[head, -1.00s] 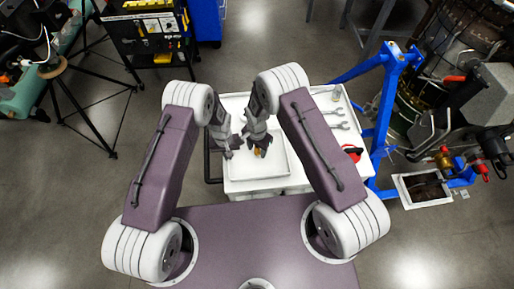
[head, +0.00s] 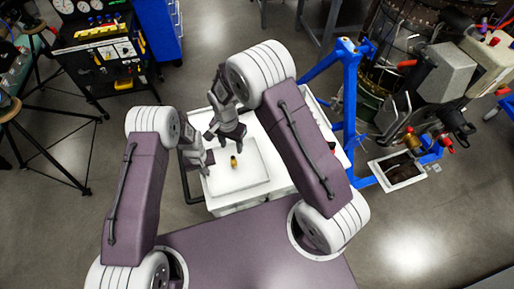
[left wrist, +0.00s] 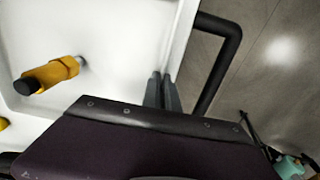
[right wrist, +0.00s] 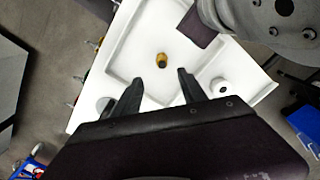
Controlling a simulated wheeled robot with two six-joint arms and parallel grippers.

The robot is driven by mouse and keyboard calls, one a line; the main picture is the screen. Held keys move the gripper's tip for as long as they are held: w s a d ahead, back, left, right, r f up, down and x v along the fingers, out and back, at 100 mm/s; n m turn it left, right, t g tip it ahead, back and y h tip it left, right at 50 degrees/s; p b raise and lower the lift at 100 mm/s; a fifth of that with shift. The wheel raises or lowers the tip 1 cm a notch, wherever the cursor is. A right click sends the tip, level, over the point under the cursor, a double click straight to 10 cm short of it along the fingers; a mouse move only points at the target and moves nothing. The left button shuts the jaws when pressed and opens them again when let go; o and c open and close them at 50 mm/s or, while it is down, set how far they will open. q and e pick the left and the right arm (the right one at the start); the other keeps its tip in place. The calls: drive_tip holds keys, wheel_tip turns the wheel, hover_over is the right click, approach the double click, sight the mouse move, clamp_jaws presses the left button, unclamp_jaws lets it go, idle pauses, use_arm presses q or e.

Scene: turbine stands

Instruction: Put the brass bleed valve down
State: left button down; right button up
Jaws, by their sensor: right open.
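The brass bleed valve (head: 234,161) rests in the shallow white tray (head: 252,183) on the cart top, with nothing holding it. My right gripper (head: 224,144) is open and empty behind the valve in the head view. In the right wrist view the valve (right wrist: 161,60) shows beyond and between the spread fingers (right wrist: 160,74), apart from them. My left gripper (head: 203,167) is at the tray's left side. In the left wrist view its fingers (left wrist: 163,92) are together with nothing between them, and the valve (left wrist: 50,75), with a dark end, lies to their left.
A black cart handle (left wrist: 222,55) runs along the left side. A blue stand (head: 349,120) is right of the cart, with machinery behind it. A black tool cart (head: 105,60) stands at the back left. The tray around the valve is mostly clear.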

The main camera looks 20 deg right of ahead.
use_arm(q)
drive_tip(key=shift+s, duration=0.1)
use_arm(e)
drive_tip(key=s+d+r+n+t, duration=0.1)
drive_tip(key=s+d+r+n, duration=0.7)
drive_tip(key=s+d+r, duration=0.3)
drive_tip(key=s, duration=0.3)
drive_tip(key=shift+s+d, duration=0.2)
drive_tip(key=shift+s, duration=0.15)
use_arm(q)
drive_tip(key=c, duration=1.6)
unclamp_jaws()
use_arm(e)
drive_tip(key=shift+r, duration=0.1)
use_arm(q)
drive_tip(key=shift+o, duration=0.2)
